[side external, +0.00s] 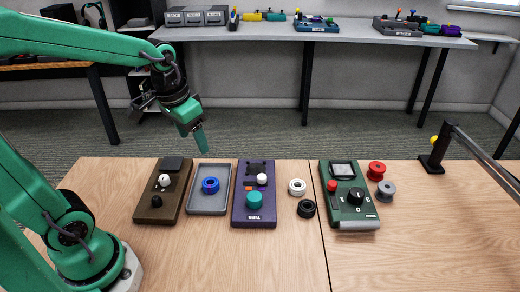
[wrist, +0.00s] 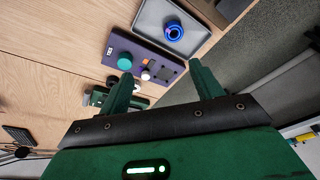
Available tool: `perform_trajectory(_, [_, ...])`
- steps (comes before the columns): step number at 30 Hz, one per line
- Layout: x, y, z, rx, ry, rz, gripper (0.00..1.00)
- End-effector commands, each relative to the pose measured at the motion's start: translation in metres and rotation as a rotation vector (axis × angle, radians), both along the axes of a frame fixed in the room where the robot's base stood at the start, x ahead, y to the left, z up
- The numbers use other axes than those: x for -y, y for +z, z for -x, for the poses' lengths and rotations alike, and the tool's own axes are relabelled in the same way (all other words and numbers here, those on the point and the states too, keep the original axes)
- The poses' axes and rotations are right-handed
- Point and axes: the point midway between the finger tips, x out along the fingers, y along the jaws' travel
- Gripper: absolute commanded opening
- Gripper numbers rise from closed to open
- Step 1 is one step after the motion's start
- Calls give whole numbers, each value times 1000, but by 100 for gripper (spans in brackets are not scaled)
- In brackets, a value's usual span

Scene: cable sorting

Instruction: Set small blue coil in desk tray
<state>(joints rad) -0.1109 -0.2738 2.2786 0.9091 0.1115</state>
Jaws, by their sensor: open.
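The small blue coil (side external: 210,185) lies inside the shallow grey desk tray (side external: 208,207), on the tray floor near its middle. The wrist view also shows the blue coil (wrist: 174,31) in the grey tray (wrist: 149,28) at the top. My gripper (side external: 200,138) hangs in the air above and behind the tray, apart from the coil. In the wrist view my gripper (wrist: 162,88) has its two green fingers spread, with nothing held between them.
A brown device (side external: 158,206) stands left of the tray and a purple device (side external: 254,205) right of it. White (side external: 297,187) and black (side external: 306,208) coils, a green device (side external: 348,195), and red (side external: 376,171) and grey (side external: 386,190) spools lie further right.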

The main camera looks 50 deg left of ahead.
Motion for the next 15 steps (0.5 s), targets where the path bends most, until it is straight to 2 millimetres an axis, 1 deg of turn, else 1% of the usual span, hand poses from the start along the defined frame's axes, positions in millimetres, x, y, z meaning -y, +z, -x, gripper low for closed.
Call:
perform_trajectory(1, [4, 7, 7, 28, -3, -1, 65])
perform_trajectory(6, [16, 22, 30, 108, -4, 2, 65])
perform_trajectory(12, [26, 32, 56, 197, -6, 12, 65])
perform_trajectory(15, [30, 35, 66, 230, -6, 18, 65])
